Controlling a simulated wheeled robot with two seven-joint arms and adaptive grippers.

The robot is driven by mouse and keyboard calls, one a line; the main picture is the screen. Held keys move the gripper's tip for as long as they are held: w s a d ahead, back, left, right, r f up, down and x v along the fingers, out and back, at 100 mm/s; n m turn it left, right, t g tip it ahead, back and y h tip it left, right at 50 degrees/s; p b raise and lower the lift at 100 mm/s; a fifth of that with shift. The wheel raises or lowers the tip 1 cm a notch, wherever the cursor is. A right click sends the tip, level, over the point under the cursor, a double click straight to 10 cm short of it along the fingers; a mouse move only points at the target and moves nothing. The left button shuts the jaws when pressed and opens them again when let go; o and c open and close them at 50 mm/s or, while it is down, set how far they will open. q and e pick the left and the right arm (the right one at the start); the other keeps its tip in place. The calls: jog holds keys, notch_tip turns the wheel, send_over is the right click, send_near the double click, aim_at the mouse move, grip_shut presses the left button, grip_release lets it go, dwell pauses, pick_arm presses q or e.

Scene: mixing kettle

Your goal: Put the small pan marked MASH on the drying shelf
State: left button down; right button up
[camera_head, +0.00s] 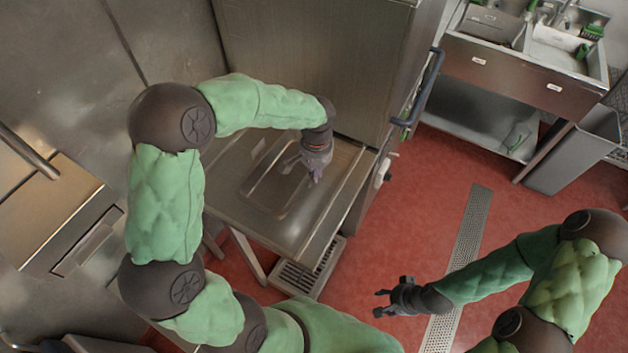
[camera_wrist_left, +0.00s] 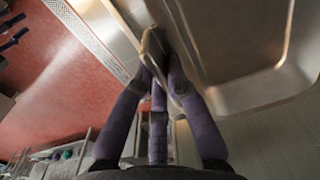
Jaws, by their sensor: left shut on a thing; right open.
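A shallow rectangular steel pan (camera_head: 262,183) shows in the head view, over a steel surface (camera_head: 222,212) beside a large steel cabinet. I cannot read any MASH mark on it. My left gripper (camera_head: 314,178) is at the pan's right side and shut on its rim. In the left wrist view the pan (camera_wrist_left: 225,40) fills the upper right, and my left gripper's fingers (camera_wrist_left: 158,55) close at its edge. I cannot tell whether the pan rests on the surface or hangs just above it. My right gripper (camera_head: 380,302) is open and empty over the red floor.
The tall steel cabinet (camera_head: 310,60) with a dark handle (camera_head: 425,88) stands behind the pan. A sink unit (camera_head: 530,55) with a lower shelf (camera_head: 480,115) is at the upper right, beside a grey bin (camera_head: 575,150). Red floor with a drain grate (camera_head: 468,235) lies open between.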

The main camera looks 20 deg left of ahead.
pick_arm(q)
jog(key=shift+f+b, duration=0.3)
jog(key=shift+f, duration=1.9)
jog(key=shift+f, duration=0.2)
jog(key=c, duration=1.3)
grip_release()
jog(key=shift+o, duration=0.2)
